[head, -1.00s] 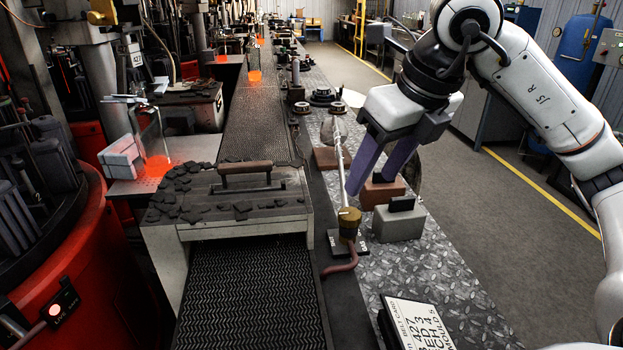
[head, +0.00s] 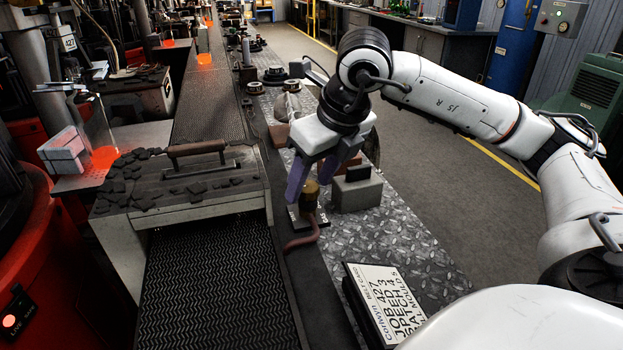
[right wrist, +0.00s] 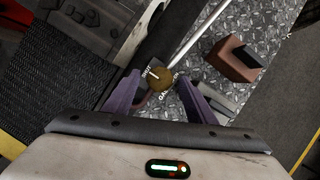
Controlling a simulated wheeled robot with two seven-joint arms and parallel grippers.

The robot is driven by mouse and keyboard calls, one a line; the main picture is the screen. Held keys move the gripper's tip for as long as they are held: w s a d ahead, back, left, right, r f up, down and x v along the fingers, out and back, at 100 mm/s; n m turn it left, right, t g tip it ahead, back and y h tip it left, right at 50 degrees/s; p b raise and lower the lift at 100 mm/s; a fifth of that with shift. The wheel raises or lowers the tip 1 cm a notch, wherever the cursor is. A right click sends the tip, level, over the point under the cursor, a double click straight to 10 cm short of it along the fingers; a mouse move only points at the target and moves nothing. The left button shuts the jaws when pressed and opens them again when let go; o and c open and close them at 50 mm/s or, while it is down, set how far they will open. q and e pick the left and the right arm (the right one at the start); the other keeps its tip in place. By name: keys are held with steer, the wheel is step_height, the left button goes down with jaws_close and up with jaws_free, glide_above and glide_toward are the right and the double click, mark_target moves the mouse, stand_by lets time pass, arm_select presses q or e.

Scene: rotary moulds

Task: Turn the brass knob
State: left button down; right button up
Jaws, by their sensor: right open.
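The brass knob (head: 310,190) stands on a small labelled plate on the metal tread-plate bench, right of the conveyor. In the right wrist view the knob (right wrist: 159,78) shows from above as a round brass disc with a pale mark on it. My right gripper (head: 311,196) has purple fingers and is open. In the right wrist view its fingertips (right wrist: 158,80) lie on the left and right of the knob, spread wider than it. Whether either finger touches the knob cannot be told. My left gripper is not in view.
A grey block with a black top (head: 357,190) stands just right of the knob. A curved reddish pipe (head: 303,236) runs below it. A printed job card (head: 385,303) lies at the front. A hood with a handle (head: 196,150) stands left, over the dark conveyor (head: 215,290).

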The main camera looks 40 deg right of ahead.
steer(key=c, duration=1)
steer(key=shift+c, duration=0.2)
